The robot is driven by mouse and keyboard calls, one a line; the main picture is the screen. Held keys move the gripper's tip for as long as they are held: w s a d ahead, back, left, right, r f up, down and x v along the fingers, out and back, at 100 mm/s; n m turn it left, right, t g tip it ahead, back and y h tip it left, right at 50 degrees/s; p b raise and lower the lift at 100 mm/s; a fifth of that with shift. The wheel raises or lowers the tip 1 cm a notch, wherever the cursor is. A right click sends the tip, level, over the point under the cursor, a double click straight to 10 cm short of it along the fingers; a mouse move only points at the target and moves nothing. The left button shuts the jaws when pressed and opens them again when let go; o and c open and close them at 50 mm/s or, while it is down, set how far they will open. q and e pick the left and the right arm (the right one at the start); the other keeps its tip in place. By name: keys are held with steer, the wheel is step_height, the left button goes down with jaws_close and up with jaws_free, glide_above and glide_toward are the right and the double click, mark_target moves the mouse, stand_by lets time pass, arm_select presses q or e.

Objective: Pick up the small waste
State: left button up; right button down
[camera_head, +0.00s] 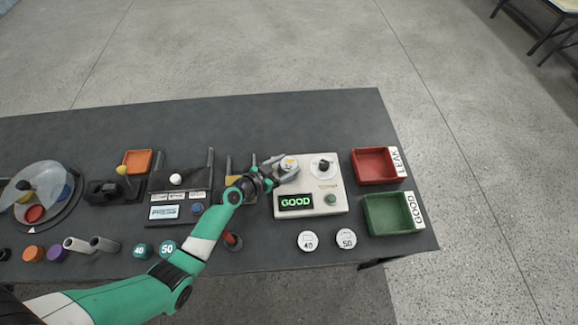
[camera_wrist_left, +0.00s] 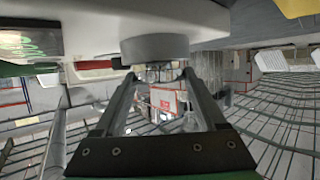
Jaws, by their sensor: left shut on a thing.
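My left gripper (camera_head: 284,168) reaches over the left part of a white tester box (camera_head: 318,180). Its fingers are shut on a small shiny piece, which I take to be the small waste (camera_wrist_left: 158,74), at the fingertips in the left wrist view. The fingertips (camera_wrist_left: 160,78) are close to a grey round seat (camera_wrist_left: 155,48) on the tester. In the head view the fingers partly hide this spot, so I cannot tell whether the waste touches the seat. My right gripper is not in view.
A red tray marked LEAK (camera_head: 373,178) and a green tray marked GOOD (camera_head: 388,229) stand at the right. A press station (camera_head: 178,213) stands left of the gripper.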

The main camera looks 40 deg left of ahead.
mark_target(285, 169)
arm_select(q)
steer(key=c, duration=0.5)
steer(key=shift+r, duration=0.1)
steer(key=shift+r, duration=0.3)
steer(key=r+p, duration=0.3)
steer(key=r, duration=0.1)
steer(key=shift+s+d+r, duration=0.1)
steer(key=shift+s+d, duration=0.15)
steer(key=shift+s, duration=0.15)
steer(key=s+d+r+p, duration=0.1)
steer(key=s+d+r, duration=0.1)
steer(key=s, duration=0.1)
steer(key=s+d+r+p, duration=0.2)
steer(key=s+r, duration=0.1)
steer(key=s, duration=0.1)
steer(key=s+d+r+p, duration=0.2)
steer(key=s+d+r, duration=0.1)
steer(key=s, duration=0.1)
steer(key=shift+s, duration=0.1)
